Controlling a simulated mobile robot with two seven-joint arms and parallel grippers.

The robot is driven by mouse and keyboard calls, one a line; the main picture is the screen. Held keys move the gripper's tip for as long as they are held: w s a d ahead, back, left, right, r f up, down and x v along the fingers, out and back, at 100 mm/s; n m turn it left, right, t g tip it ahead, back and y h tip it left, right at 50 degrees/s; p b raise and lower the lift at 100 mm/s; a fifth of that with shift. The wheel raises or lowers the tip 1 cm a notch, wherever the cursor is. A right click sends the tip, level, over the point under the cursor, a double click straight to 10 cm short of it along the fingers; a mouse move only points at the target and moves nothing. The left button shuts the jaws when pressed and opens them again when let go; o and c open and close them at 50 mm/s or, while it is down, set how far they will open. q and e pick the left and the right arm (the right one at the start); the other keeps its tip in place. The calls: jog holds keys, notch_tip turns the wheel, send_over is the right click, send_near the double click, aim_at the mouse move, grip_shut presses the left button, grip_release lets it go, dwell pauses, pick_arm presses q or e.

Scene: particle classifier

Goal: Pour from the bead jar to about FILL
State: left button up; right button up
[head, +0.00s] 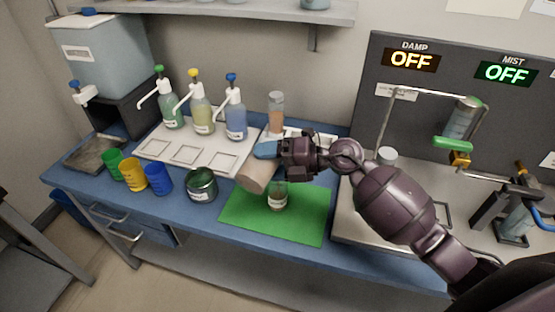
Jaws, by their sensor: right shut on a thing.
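My right gripper (267,151) reaches in from the right and is shut on a tan jar (256,177). I take this to be the bead jar; its label does not show. The jar is tilted with its lower end toward the left front, above the green mat (303,219). A small clear labelled jar (278,198) stands upright on the mat, just right of the held jar's lower end. Its FILL mark cannot be read, and its top is partly hidden. Whether beads are flowing cannot be told. My left gripper is not in view.
Pump bottles (201,115) stand on a white tray (160,157). Green, yellow and blue cups (158,180) and a dark-green container (202,185) stand left of the mat. A tall tube (276,113) stands behind. A metal rig (458,130) occupies the right. The mat's right half is clear.

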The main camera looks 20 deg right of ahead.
jog(key=shift+w+d+r+m+y+p, duration=0.25)
jog(key=shift+r+m+y+p, duration=0.3)
jog(key=shift+m+p, duration=0.35)
dwell(3.2)
jog(key=shift+w+d+r+m+y+p, duration=0.15)
jog(key=shift+r+m+y+p, duration=0.1)
jog(key=shift+m+p, duration=0.2)
jog(key=shift+w+d+r+m+y+p, duration=0.1)
jog(key=shift+r+m+p, duration=0.15)
jog(key=shift+m+p, duration=0.15)
dwell(3.0)
